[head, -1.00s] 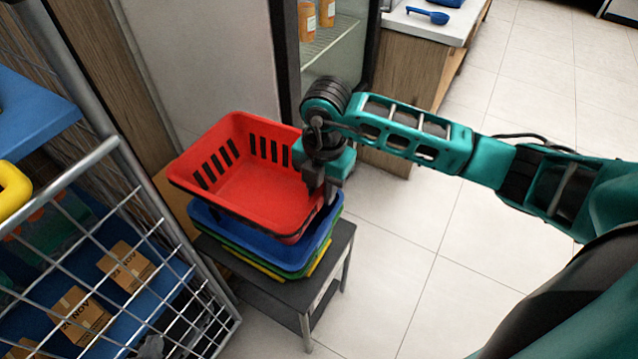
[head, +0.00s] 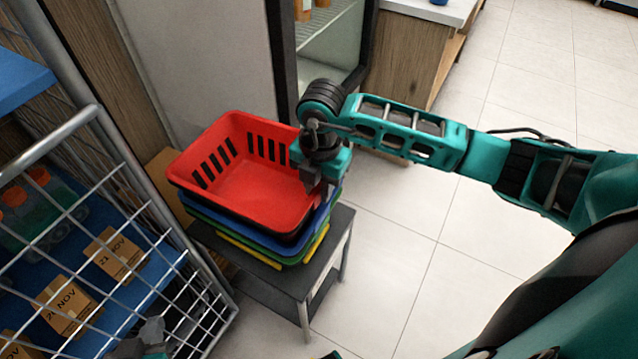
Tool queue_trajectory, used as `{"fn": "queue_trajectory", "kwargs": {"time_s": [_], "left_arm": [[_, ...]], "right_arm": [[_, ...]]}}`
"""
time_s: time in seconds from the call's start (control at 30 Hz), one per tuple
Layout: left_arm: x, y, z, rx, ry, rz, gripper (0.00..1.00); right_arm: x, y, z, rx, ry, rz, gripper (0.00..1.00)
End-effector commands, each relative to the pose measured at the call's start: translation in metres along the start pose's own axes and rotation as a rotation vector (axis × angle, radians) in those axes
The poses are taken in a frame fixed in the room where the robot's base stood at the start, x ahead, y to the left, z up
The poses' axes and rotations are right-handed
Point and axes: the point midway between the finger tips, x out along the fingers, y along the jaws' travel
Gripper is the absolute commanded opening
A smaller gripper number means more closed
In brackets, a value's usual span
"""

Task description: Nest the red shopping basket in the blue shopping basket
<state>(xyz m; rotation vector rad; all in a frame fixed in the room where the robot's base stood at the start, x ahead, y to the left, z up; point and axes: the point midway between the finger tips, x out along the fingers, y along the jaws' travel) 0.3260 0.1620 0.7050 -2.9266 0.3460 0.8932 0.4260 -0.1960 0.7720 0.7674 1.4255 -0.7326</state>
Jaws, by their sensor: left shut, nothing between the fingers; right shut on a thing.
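The red basket (head: 250,190) sits low on top of the stack, overlapping the blue basket (head: 260,239). Only the blue basket's rim and outer edge show, below the red one at the front and right. How deep the red basket sits inside is hard to tell. My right gripper (head: 316,190) is shut on the red basket's right rim. My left gripper (head: 152,335) is shut and empty at the bottom left, beside the wire rack and away from the baskets.
Green and yellow baskets (head: 314,246) lie under the blue one on a dark small table (head: 330,265). A wire rack with boxes (head: 65,305) stands close on the left. A fridge and wooden counter (head: 395,70) are behind. Tiled floor (head: 400,270) on the right is clear.

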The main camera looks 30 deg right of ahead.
Motion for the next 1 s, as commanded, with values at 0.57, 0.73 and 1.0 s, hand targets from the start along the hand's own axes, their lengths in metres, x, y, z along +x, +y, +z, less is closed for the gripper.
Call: {"fn": "queue_trajectory", "kwargs": {"time_s": [0.57,0.73,1.0], "left_arm": [[0.002,0.0,0.009,0.003,-0.007,0.0,0.0],[0.004,0.0,0.011,0.002,-0.006,0.0,0.0],[0.007,0.0,0.014,0.001,-0.006,0.0,0.0]], "right_arm": [[0.006,0.001,0.0,0.0,0.0,0.003,0.0],[0.01,0.0,0.0,0.0,0.0,0.002,0.0],[0.017,0.0,0.0,0.0,0.0,0.002,0.0]]}}
